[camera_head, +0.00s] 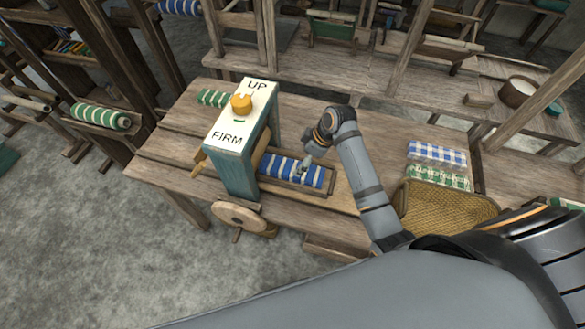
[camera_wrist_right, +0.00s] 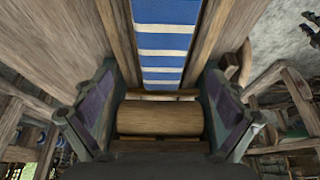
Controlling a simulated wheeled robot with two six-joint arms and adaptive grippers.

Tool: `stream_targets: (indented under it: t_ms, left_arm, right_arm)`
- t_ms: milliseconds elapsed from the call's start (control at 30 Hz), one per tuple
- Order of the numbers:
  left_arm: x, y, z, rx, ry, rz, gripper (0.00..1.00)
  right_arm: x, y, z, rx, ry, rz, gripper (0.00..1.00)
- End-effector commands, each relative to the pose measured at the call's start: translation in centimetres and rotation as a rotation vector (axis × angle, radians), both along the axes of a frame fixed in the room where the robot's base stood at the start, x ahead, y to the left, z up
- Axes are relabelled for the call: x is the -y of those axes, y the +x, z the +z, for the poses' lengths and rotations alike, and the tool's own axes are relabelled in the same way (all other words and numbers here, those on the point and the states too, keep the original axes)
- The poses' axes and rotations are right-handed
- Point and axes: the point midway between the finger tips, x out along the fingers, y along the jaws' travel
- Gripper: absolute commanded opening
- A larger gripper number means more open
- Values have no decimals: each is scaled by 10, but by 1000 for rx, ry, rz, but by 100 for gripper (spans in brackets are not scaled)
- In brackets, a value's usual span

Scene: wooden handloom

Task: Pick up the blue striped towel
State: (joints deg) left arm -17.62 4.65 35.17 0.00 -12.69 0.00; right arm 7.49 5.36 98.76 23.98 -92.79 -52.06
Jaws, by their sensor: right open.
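The blue striped towel (camera_head: 285,168), blue with white bands, lies in a long shallow wooden tray (camera_head: 318,191) beside the teal box. It also shows in the right wrist view (camera_wrist_right: 165,45), running away from the gripper between wooden rails. I cannot tell whether the fingers touch the towel. My left gripper is not in view.
A teal box (camera_head: 236,165) with a white top marked UP and FIRM and a yellow knob stands left of the towel. A wooden wheel (camera_head: 240,217) is at its foot.

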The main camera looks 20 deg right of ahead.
Motion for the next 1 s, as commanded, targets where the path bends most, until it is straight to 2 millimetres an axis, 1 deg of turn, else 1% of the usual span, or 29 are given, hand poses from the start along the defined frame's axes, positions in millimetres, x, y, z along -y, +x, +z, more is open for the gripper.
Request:
stream_targets:
  t_ms: [67, 133, 267, 333, 400, 500, 600, 833, 1000]
  left_arm:
    - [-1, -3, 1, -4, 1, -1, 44]
    - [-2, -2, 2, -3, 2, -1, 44]
    - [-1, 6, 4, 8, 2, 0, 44]
    - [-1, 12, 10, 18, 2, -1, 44]
    - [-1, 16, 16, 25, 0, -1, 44]
    - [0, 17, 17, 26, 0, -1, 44]
    - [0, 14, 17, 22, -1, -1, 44]
    - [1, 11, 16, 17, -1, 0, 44]
    - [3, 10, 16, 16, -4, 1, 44]
  right_arm:
    - [-3, 2, -8, -1, 0, 0, 96]
    - [-4, 3, -11, 1, -1, 1, 96]
    - [-6, 2, -14, -1, -1, 0, 96]
    - [-10, 2, -21, -3, 0, -1, 96]
    - [-17, 2, -33, -5, 1, -1, 96]
    - [-22, 5, -50, -2, -1, -1, 96]
    - [-25, 7, -58, 0, -1, -1, 96]
    - [-25, 8, -61, 2, -2, -1, 96]
    - [-25, 7, -60, 2, -2, -1, 73]
